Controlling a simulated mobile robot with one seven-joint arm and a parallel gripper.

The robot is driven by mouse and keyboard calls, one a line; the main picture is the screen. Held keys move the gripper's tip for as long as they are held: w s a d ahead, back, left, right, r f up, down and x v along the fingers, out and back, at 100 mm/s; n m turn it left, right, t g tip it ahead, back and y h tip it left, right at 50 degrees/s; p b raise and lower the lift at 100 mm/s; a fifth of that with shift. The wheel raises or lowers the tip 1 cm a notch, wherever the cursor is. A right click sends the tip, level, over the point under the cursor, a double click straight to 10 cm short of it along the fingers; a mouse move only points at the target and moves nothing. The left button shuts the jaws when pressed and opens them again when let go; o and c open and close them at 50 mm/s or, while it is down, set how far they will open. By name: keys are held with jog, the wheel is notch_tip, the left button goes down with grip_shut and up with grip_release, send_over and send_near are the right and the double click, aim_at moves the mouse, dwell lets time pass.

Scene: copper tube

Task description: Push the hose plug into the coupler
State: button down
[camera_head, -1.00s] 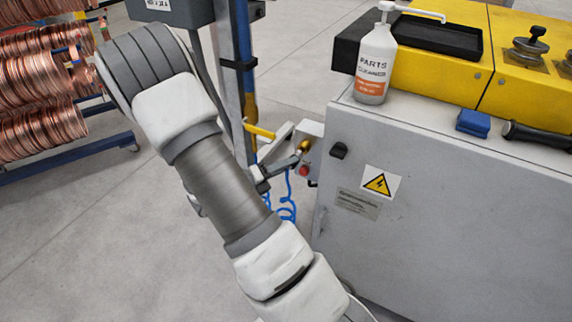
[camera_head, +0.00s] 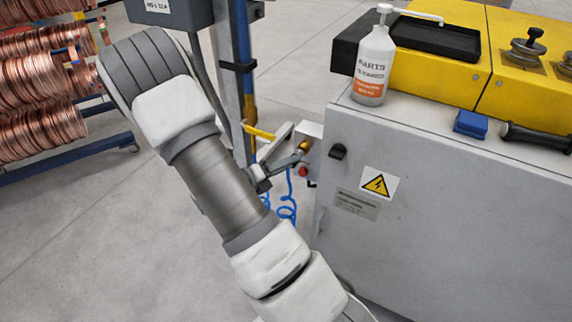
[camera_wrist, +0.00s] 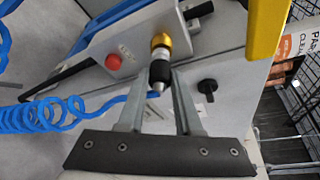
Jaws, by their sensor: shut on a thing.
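The brass-coloured coupler (camera_wrist: 161,42) sticks out from the grey box in the wrist view. The hose plug (camera_wrist: 159,72) has a black body and a silver tapered end. My gripper (camera_wrist: 159,77) is shut on the plug, one finger on each side. In the head view, the coupler (camera_head: 304,145) shows small on the box, with my gripper (camera_head: 290,161) just left of it; the plug is hard to make out there.
A coiled blue hose (camera_wrist: 45,115) hangs left of my fingers. A red button (camera_wrist: 113,62) and a black knob (camera_wrist: 207,86) are nearby. The grey cabinet (camera_head: 430,210) carries a cleaner bottle (camera_head: 373,65). A yellow bar (camera_wrist: 266,28) is at the upper right.

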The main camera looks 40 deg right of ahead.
jog(key=shift+d, duration=0.3)
jog(key=c, duration=0.5)
grip_release()
jog(key=shift+w, duration=0.1)
